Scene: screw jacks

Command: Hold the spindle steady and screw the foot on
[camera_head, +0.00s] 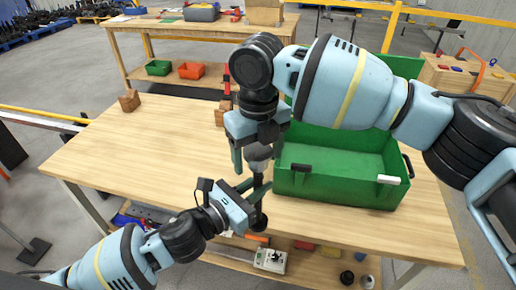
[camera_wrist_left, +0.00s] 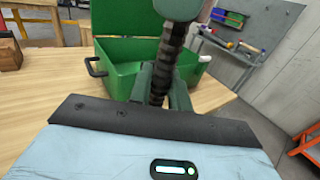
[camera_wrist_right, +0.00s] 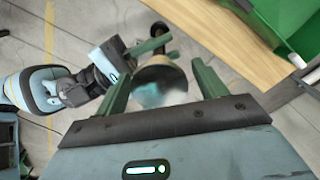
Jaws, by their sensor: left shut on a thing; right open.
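My left gripper (camera_head: 262,188) is shut on the dark threaded spindle (camera_wrist_left: 166,66), which it holds upright above the table's front edge. The spindle's dark lower end (camera_head: 258,222) shows below the fingers. The grey rounded foot (camera_head: 258,157) sits at the spindle's upper end. It also shows as a shiny disc in the right wrist view (camera_wrist_right: 160,84). My right gripper (camera_head: 258,160) points down from above, open, with its green fingers on both sides of the foot. The contact between foot and thread is hidden, so I cannot tell how far it is screwed on.
A green open crate (camera_head: 335,190) stands close to the right of the grippers on the wooden table (camera_head: 150,160). Wooden blocks (camera_head: 129,101) stand at the table's back. The table's left part is clear. A lower shelf (camera_head: 300,262) holds loose items.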

